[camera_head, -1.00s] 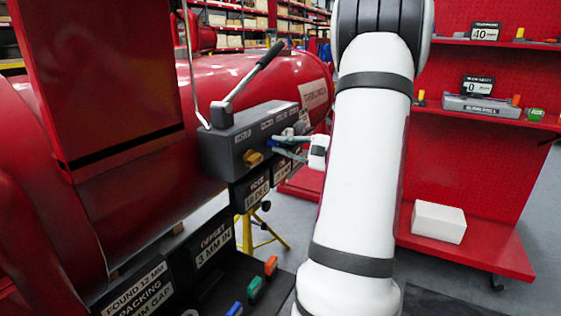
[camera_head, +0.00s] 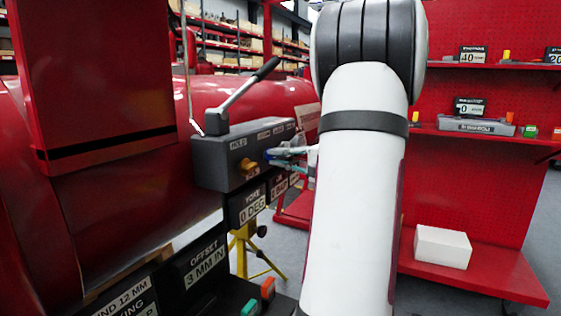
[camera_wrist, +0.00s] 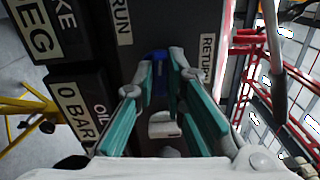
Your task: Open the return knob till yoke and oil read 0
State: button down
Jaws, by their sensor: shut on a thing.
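The grey valve block (camera_head: 213,165) stands against the red machine, with a lever on top and a yellow-orange knob (camera_head: 249,168) on its front. My gripper (camera_head: 275,155) is at the block's front, to the right of that knob. In the wrist view its teal-padded fingers (camera_wrist: 160,75) are shut around a blue knob (camera_wrist: 158,57), beside the RETURN label (camera_wrist: 206,55). The yoke display (camera_head: 250,207) reads 0 DEG. The oil display (camera_wrist: 75,108) reads 0 BAR in the wrist view.
An offset display (camera_head: 205,264) reads 3 MM IN, with green and red items beside it. A yellow stand (camera_head: 243,252) is below the block. Red shelves (camera_head: 480,135) with small items and a white box (camera_head: 442,247) are at right.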

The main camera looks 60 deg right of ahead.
jog(key=c, duration=1.6)
grip_release()
jog(key=shift+c, duration=0.2)
jog(key=shift+s, duration=0.1)
jog(key=s+d, duration=0.1)
jog(key=s, duration=1.1)
